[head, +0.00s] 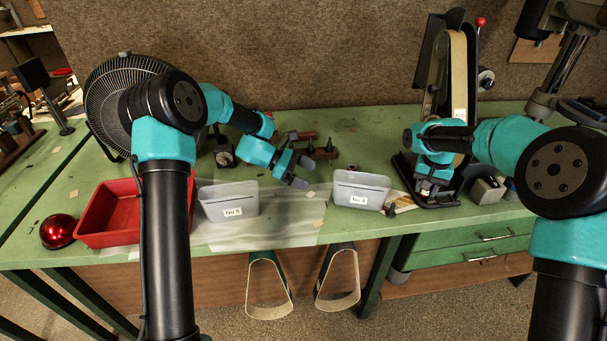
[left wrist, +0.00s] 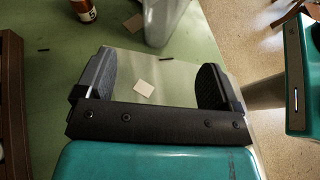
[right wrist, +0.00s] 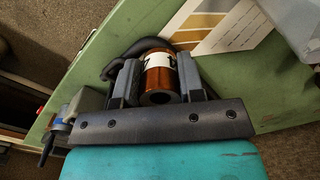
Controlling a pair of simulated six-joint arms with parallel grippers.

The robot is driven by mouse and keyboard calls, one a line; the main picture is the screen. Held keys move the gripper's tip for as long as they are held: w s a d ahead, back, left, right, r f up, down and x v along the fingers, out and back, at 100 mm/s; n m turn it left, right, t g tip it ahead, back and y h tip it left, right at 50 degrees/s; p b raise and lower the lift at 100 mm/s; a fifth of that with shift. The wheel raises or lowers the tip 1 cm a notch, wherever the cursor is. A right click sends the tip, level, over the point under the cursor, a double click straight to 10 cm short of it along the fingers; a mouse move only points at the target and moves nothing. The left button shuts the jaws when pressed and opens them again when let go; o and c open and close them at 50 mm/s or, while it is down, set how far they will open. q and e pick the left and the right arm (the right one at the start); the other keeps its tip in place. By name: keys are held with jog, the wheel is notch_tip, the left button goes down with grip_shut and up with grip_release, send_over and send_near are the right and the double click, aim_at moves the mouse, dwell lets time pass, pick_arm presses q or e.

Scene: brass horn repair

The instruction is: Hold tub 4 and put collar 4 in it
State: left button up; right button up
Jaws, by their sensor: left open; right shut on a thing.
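A grey tub whose small label seems to read No 4 (head: 348,190) stands right of centre near the table's front edge. Its side shows at the top of the left wrist view (left wrist: 160,18). My left gripper (head: 301,173) is open and empty, left of this tub and apart from it; only green table and a pale patch show between its fingers. My right gripper (head: 426,187) is shut on a copper collar with a white band (right wrist: 158,80), right of the tub. The number on the band is not legible.
A second grey tub, No 5 (head: 228,212), and a red tray (head: 108,222) stand to the left. A brown labelled cylinder (left wrist: 84,11) is near the tub. A striped card (right wrist: 215,25) lies near my right gripper. A belt sander (head: 457,75) stands behind.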

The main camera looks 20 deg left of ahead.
aim_at(340, 190)
pick_arm(q)
jog(key=x, duration=1.2)
jog(key=shift+f, duration=0.15)
jog(key=c, duration=1)
